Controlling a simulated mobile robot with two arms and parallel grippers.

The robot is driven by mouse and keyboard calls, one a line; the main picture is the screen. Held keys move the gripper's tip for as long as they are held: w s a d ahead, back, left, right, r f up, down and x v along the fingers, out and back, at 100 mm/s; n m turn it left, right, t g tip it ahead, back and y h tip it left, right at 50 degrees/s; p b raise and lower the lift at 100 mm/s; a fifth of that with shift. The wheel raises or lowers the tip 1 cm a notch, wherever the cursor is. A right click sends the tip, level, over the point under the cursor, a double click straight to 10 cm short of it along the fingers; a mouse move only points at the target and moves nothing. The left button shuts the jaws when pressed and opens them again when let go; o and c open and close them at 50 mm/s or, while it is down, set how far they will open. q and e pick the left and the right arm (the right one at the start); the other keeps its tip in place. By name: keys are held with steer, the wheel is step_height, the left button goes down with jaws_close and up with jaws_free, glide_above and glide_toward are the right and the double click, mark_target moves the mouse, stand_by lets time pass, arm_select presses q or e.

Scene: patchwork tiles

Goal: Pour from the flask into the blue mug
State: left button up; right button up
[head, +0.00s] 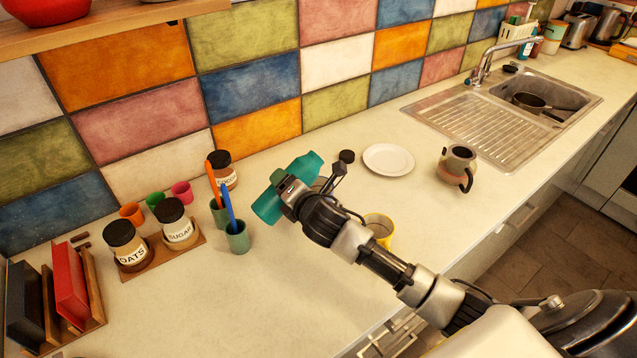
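My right gripper (283,188) is over the counter, at the end of the arm that comes in from the lower right. A grey vessel with a dark handle (458,165) stands upright near the sink, well apart from the gripper. A yellow mug (379,227) stands behind my forearm, partly hidden. My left gripper is not in view.
A white plate (388,160) lies left of the grey vessel. The sink (470,125) is at right.

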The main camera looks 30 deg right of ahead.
steer(key=shift+a+r+m+y+p, duration=0.15)
steer(key=shift+m+y+p, duration=0.15)
steer(key=shift+m+p, duration=0.25)
steer(key=shift+a+f+m+p, duration=0.1)
steer(key=shift+f+m+p, duration=0.1)
steer(key=shift+m+p, duration=0.15)
steer(key=shift+a+f+m+g+y+p, duration=0.15)
steer(key=shift+m+g+y+p, duration=0.2)
steer(key=shift+m, duration=0.25)
stand_by(1.1)
